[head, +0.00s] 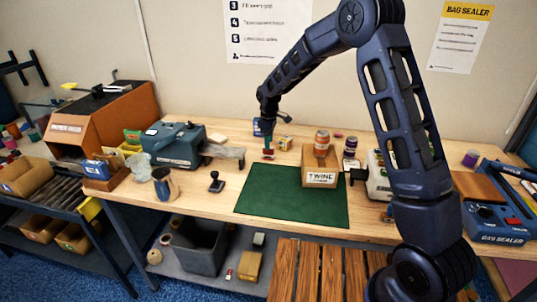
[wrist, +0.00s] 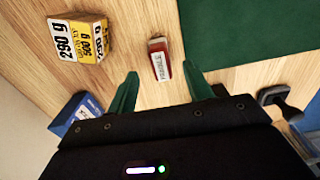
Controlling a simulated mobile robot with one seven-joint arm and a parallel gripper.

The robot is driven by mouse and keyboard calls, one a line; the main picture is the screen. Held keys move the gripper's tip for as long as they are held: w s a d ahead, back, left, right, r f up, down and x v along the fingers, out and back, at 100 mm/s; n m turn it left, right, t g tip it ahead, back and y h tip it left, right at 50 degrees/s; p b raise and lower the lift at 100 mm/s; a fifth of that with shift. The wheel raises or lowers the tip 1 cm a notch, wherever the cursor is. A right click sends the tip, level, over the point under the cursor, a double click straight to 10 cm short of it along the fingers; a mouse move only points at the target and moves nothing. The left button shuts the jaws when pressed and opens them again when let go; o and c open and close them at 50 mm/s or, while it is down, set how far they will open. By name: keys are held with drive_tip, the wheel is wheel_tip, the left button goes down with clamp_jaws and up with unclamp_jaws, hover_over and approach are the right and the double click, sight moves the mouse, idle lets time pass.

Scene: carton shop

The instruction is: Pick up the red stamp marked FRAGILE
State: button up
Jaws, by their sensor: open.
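The red stamp (wrist: 160,62) lies or stands on the wooden bench beside the green mat in the wrist view. It has a white label with small lettering that I cannot read surely. In the head view the red stamp (head: 268,155) shows just left of the mat's back corner, under my arm's end. My gripper (wrist: 161,84) is open, its two green fingers apart. The stamp is just ahead of the gap between the fingertips, and nothing is held. In the head view my gripper is small and partly merges with the stamp.
A yellow and white weight-marked box (wrist: 78,40) and a blue box (wrist: 74,112) are near the gripper's left. A dark-handled stamp (wrist: 272,95) is to its right. The green mat (head: 290,200) is mostly bare, with a TWINE box (head: 320,180) at its back right.

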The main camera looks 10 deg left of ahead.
sight(268, 153)
drive_tip(key=shift+a+f, duration=0.1)
drive_tip(key=shift+f, duration=2.9)
drive_tip(key=shift+c, duration=0.2)
drive_tip(key=c, duration=1)
